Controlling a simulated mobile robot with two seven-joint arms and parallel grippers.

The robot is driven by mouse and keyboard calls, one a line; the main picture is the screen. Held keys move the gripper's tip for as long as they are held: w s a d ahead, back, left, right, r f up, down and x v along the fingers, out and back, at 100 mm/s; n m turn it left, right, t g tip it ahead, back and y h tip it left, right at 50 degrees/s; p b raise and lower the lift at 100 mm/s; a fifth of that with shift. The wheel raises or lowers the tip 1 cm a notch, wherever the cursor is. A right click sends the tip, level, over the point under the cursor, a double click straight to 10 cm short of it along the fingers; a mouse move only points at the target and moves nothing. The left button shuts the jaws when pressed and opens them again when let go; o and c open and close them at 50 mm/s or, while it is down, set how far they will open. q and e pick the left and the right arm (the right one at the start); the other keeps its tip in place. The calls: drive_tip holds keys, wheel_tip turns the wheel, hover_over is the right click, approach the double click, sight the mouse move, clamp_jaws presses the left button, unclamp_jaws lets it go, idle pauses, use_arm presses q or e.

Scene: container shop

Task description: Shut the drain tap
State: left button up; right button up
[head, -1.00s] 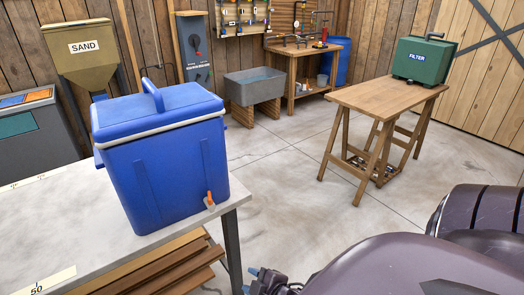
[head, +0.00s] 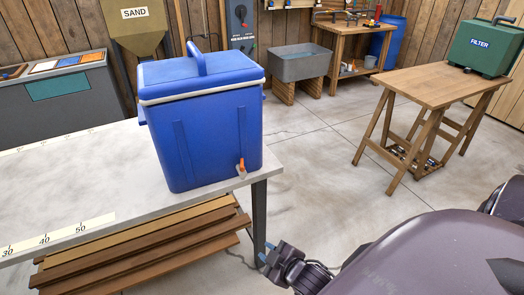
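A blue cooler box (head: 209,130) with a white rim and a closed blue lid stands on the grey table (head: 110,165). Its drain tap (head: 241,169) is low on the front, near the right corner. The tap has an orange lever above a pale spout; the lever looks roughly upright, too small to read exactly. My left gripper is out of view.
Wooden planks (head: 150,245) lie under the table, beside its dark leg (head: 259,215). A ruler strip (head: 60,234) runs along the front edge. A wooden trestle table (head: 437,85) with a green filter box (head: 484,45) stands at right. The floor between is clear.

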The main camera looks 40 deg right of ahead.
drive_tip(key=w+a+r+n+t+y, duration=0.1)
drive_tip(key=w+a+r+n, duration=0.15)
drive_tip(key=w, duration=0.25)
drive_tip(key=w+a+r+n+t, duration=0.1)
drive_tip(key=w+a+r+n, duration=0.15)
drive_tip(key=w, duration=0.25)
drive_tip(key=n+h, duration=1.1)
drive_tip(key=n, duration=0.6)
approach(242, 167)
drive_tip(key=w, duration=0.1)
drive_tip(key=x, duration=1.1)
drive_tip(key=shift+d, duration=0.35)
drive_tip(key=shift+c, duration=0.3)
clamp_jaws()
